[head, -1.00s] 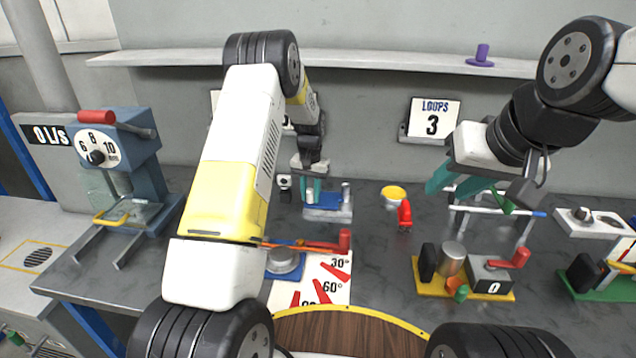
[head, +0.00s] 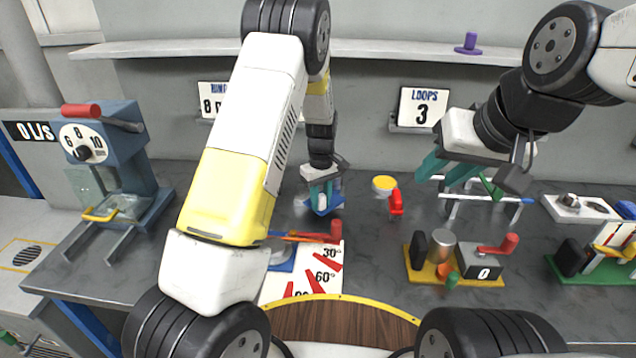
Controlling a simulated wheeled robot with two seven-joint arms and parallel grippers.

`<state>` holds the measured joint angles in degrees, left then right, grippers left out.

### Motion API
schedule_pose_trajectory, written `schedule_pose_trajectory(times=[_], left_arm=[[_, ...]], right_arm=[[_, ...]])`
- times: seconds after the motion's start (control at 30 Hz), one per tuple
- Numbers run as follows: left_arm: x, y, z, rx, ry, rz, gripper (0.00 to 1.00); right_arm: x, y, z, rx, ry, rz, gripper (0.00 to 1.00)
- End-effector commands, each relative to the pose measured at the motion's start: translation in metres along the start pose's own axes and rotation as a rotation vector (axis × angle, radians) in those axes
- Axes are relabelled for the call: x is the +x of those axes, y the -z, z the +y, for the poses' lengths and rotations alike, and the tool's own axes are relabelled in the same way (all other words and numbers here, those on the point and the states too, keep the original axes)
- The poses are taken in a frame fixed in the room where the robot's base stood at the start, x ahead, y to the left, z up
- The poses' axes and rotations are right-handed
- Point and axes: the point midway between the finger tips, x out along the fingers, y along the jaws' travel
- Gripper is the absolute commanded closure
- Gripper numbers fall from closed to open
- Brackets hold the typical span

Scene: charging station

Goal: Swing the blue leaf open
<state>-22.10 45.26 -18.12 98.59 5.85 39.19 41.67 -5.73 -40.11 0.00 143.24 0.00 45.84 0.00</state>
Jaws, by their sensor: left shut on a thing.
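The small blue leaf (head: 325,209) is on the worktop at the back middle, below the left sign. My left gripper (head: 321,194) comes down from above, its teal fingers shut at the leaf. The fingers cover much of the leaf, so its hinge and exact angle are hard to tell. My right gripper (head: 445,170) hangs in the air to the right, its teal fingers apart and empty, in front of a rack with white bars (head: 480,212).
A yellow cup (head: 384,186) and a red item (head: 396,204) stand just right of the leaf. An angle card (head: 318,276) lies in front. A yellow-based device (head: 455,268) is at right and a blue press (head: 110,160) at left.

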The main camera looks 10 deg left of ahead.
Motion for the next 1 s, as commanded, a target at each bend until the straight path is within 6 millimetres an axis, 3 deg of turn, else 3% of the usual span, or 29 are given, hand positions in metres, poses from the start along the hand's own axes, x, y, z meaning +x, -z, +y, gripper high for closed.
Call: schedule_pose_trajectory(times=[0.5,1.0], left_arm=[[-0.001,-0.035,0.034,-0.401,-0.001,0.001,1.00],[-0.001,-0.042,0.046,-0.523,-0.002,0.000,1.00]], right_arm=[[0.000,0.000,0.000,0.000,0.000,0.000,0.64],[0.000,0.000,0.000,0.000,0.000,0.000,0.64]])
